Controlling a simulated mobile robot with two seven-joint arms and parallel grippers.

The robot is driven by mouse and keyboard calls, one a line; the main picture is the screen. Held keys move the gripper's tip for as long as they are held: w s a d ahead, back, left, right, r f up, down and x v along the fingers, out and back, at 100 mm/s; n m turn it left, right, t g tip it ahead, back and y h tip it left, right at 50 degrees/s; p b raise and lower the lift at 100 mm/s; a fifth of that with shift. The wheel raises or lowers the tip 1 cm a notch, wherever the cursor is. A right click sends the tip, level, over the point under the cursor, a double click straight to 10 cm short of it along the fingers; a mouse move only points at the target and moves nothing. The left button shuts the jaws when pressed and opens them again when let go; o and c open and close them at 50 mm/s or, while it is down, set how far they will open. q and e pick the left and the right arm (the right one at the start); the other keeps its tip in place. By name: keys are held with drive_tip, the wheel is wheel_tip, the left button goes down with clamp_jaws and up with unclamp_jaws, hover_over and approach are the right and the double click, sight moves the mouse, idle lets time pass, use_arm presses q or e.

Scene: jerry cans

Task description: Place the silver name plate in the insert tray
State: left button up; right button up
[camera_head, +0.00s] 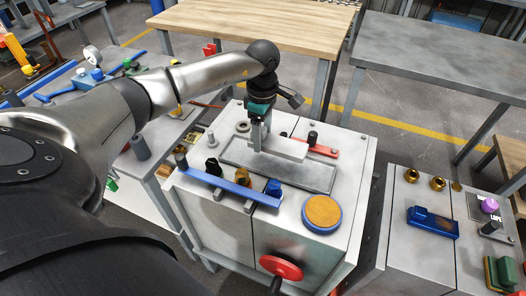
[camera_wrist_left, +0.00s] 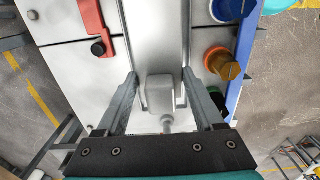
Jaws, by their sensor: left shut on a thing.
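The silver name plate (camera_head: 288,148) is a pale flat piece over the far part of the insert tray (camera_head: 310,178), a long grey shallow tray on top of the white cabinet. My left gripper (camera_head: 259,143) points down at the tray's far left part and is shut on the plate. In the left wrist view, my left gripper's fingers (camera_wrist_left: 158,95) stand on either side of a pale raised block of the plate (camera_wrist_left: 160,92). I cannot tell whether the plate touches the tray floor. My right gripper is not in view.
A blue bar (camera_head: 225,186) with black, amber and blue knobs runs along the near side of the tray. A red handle (camera_head: 318,148) and black knob lie behind. A round wooden-topped blue disc (camera_head: 322,212) sits at the front right, above a red valve wheel (camera_head: 281,267).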

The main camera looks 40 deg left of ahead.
sight(263, 159)
use_arm(q)
drive_tip(key=shift+f, duration=0.85)
wheel_tip(263, 159, down, 4)
drive_tip(key=shift+f+b, duration=0.1)
drive_tip(key=shift+b, duration=0.45)
drive_tip(key=shift+f, duration=0.1)
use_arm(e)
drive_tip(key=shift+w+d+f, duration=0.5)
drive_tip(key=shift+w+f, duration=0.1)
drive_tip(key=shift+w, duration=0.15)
use_arm(q)
drive_tip(key=shift+f, duration=0.1)
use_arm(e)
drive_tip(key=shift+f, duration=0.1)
use_arm(q)
drive_tip(key=o, duration=1.2)
